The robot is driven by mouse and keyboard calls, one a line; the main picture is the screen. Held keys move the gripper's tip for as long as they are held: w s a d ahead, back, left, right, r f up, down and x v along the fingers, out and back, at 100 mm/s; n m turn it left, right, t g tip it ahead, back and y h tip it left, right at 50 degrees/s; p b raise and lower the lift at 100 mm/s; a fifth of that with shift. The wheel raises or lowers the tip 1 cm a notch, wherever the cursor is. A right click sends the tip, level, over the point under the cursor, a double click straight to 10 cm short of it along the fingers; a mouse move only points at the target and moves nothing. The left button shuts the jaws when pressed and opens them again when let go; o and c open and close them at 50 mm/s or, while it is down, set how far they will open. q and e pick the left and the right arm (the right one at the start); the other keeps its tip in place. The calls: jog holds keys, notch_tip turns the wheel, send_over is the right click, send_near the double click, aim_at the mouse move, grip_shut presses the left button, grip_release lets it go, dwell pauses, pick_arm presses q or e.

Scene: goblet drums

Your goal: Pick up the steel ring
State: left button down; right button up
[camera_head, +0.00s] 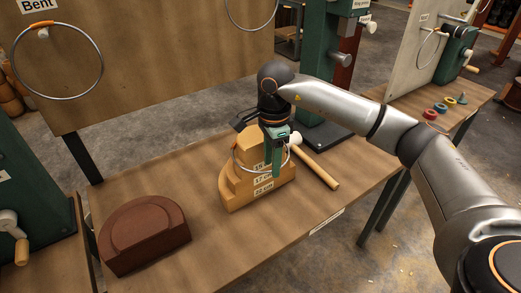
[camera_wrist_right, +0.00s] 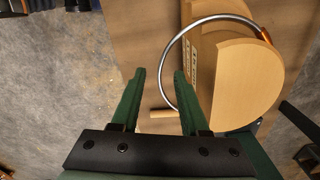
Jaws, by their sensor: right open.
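A steel ring (camera_head: 235,164) with an orange mark leans against the stepped light-wood block (camera_head: 238,193) on the bench. In the right wrist view, the ring (camera_wrist_right: 163,68) arcs around the block's steps, its orange mark (camera_wrist_right: 265,35) at upper right. My right gripper (camera_head: 279,155) is over the block in the head view and hides part of the ring. In the wrist view its green fingers (camera_wrist_right: 160,72) are apart, with the ring's near edge showing between the tips. I cannot tell whether they touch it. My left gripper is not in view.
A dark red-brown block (camera_head: 145,235) sits on the bench's left. A wooden-handled mallet (camera_head: 318,168) lies right of the stepped block. An upright board (camera_head: 150,60) at the back bears another ring (camera_head: 57,97). A green stand (camera_head: 320,60) rises behind my gripper. The bench's front middle is clear.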

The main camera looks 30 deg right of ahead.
jog(key=shift+f, duration=0.25)
jog(key=shift+f, duration=0.25)
dwell(0.3)
jog(key=shift+c, duration=0.2)
grip_shut()
dwell(1.4)
